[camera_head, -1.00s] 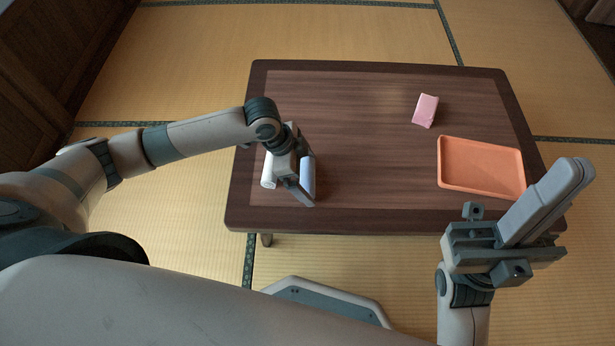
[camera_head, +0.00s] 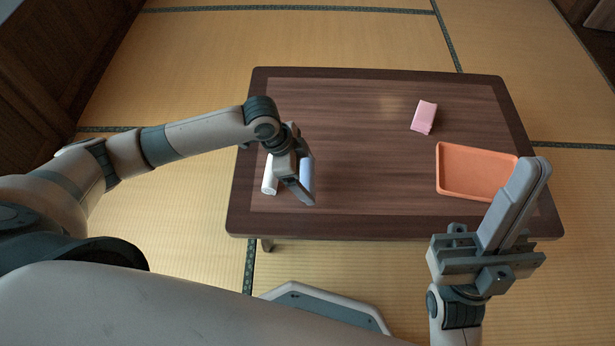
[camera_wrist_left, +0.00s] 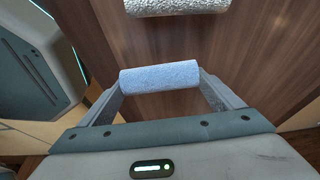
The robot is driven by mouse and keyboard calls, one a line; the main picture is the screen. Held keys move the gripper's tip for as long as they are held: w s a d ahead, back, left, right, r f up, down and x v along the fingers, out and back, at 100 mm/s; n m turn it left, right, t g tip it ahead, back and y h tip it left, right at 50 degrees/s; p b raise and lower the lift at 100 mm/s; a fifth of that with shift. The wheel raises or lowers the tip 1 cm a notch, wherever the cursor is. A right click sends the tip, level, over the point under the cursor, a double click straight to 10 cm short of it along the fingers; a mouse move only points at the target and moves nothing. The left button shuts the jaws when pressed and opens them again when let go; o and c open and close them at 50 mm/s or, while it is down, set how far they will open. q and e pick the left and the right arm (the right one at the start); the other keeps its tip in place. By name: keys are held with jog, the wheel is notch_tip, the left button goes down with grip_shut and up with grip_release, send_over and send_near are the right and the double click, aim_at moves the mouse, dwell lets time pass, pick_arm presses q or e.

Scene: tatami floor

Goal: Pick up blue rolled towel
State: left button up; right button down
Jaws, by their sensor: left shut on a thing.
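The blue rolled towel (camera_head: 307,174) is at the left part of the low wooden table (camera_head: 350,205). It also shows in the left wrist view (camera_wrist_left: 160,77), lying crosswise between the two fingers. My left gripper (camera_head: 296,187) is shut on it, with a finger at each end of the roll. A finger hides part of the towel in the head view, and I cannot tell whether it touches the table. My right gripper (camera_head: 527,180) is at the front right, its fingers together, pointing up and empty.
A white rolled towel (camera_head: 269,174) lies just left of the blue one; it shows at the top of the left wrist view (camera_wrist_left: 175,5). A pink item (camera_head: 424,117) lies at the back right. An orange tray (camera_head: 440,170) sits at the right. The table's middle is clear.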

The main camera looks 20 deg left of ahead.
pick_arm(q)
jog(key=w+d+r+p, duration=0.1)
jog(key=d+r+p, duration=0.2)
jog(key=d+r, duration=0.5)
jog(key=shift+w+d+r+p, duration=0.15)
jog(key=shift+w+d+p, duration=0.15)
jog(key=shift+d, duration=1.5)
pick_arm(e)
jog(key=w+a+f+m+g+h, duration=0.1)
jog(key=w+a+f+g+h, duration=0.1)
jog(key=a+f+g+h, duration=0.1)
jog(key=shift+a+f+m+g, duration=0.3)
jog(key=shift+a+f+g, duration=0.7)
jog(key=shift+f, duration=0.85)
